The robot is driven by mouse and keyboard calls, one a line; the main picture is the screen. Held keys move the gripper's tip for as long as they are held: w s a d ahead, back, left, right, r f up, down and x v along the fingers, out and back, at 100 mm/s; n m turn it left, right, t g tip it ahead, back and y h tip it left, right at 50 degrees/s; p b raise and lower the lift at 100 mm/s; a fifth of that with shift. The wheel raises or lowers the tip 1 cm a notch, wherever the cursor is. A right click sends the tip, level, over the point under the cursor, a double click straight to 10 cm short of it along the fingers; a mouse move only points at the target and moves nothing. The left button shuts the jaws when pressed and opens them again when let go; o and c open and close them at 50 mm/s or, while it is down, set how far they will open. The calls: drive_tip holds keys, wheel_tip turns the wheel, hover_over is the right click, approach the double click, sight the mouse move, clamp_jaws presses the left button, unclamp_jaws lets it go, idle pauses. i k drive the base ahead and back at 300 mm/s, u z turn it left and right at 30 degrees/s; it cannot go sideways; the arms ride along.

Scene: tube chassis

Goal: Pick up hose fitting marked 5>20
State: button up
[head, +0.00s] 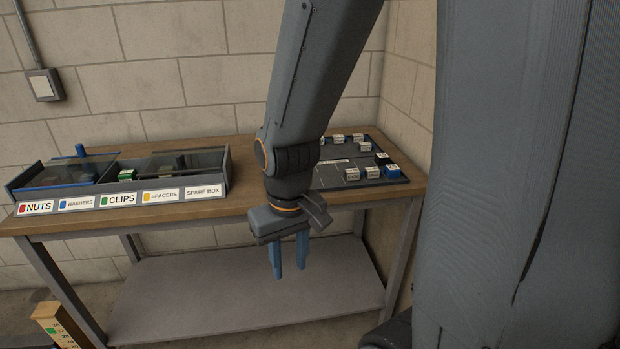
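I cannot make out a hose fitting marked 5>20; no marking that small is legible. Several small white-topped blocks with tiny labels stand on a dark board (400,183) at the right of the bench; one front block (372,172) and a corner block (392,171) have blue on them. Whether any is the fitting I cannot tell. My gripper (290,272) hangs pointing down in front of the bench's front edge. Its two blue fingers are apart with nothing between them. My arm hides the board's left part.
A wooden-topped bench (240,206) stands against a block wall, with a grey lower shelf (240,290). A wooden piece with coloured marks (50,322) stands at lower left.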

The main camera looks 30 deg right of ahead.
sight(350, 173)
drive_tip(key=u, duration=0.5)
drive_tip(key=i, duration=0.75)
drive_tip(key=z, duration=2.85)
drive_tip(key=i, duration=0.5)
drive_tip(key=u, duration=0.1)
